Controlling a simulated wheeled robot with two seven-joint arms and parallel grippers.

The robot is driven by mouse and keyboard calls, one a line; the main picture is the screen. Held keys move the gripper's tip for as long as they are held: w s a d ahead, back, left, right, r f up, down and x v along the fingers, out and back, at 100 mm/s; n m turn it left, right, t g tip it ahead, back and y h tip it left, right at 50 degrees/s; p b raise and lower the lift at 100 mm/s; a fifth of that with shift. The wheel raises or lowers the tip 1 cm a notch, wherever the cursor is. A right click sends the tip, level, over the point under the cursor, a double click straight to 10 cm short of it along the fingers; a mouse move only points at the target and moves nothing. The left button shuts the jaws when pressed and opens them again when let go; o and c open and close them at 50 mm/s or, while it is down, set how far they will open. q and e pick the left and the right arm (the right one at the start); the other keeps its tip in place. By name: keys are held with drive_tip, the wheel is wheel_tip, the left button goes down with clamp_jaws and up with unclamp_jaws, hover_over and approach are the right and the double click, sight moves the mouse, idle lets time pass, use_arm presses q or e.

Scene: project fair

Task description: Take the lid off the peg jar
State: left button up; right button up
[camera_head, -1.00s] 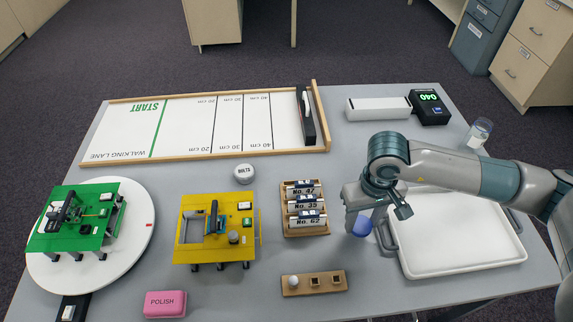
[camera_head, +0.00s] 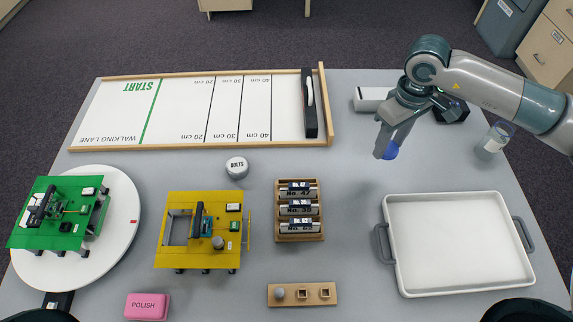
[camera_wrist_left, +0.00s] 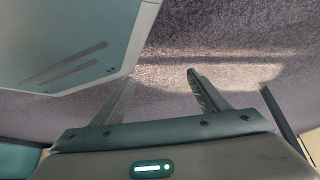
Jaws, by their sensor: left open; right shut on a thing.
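A clear jar (camera_head: 494,140) with a pale label stands at the right side of the table; no lid can be made out on it. My right gripper (camera_head: 388,148) is shut on a blue rounded piece (camera_head: 391,151), held in the air left of the jar and above the back left of the white tray. The fingers hide part of the piece, and I cannot tell whether it is the jar's lid. My left gripper (camera_wrist_left: 160,88) is open and empty in the left wrist view, with carpet beyond it. It does not show in the head view.
The white tray (camera_head: 390,235) is empty. A white box (camera_head: 372,98) and a dark box (camera_head: 453,112), partly behind my right arm, stand at the back. A bolts tin (camera_head: 237,167), yellow walker (camera_head: 178,260) and cartridge rack (camera_head: 300,238) stand left. Table between rack and tray is clear.

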use_arm(q)
drive_tip(key=shift+w, duration=0.15)
use_arm(e)
drive_tip(key=shift+a+f, duration=0.1)
drive_tip(key=shift+a+f, duration=0.15)
drive_tip(key=shift+a, duration=0.1)
drive_tip(key=s+a+f+p, duration=0.1)
drive_tip(key=a+f, duration=0.1)
drive_tip(key=a, duration=0.1)
drive_tip(key=a+f+p, duration=0.1)
drive_tip(key=a+f, duration=0.1)
drive_tip(key=a, duration=0.2)
drive_tip(key=s+a+f+p, duration=0.1)
drive_tip(key=a+f, duration=0.1)
drive_tip(key=a, duration=0.1)
drive_tip(key=shift+s+a+f, duration=0.3)
drive_tip(key=shift+s+a, duration=0.05)
use_arm(q)
drive_tip(key=s+a+f+g+y, duration=0.1)
drive_tip(key=s+a, duration=0.3)
drive_tip(key=s, duration=0.5)
drive_tip(key=shift+s+f+g, duration=0.15)
drive_tip(key=shift+f+g, duration=0.45)
drive_tip(key=shift+g, duration=0.3)
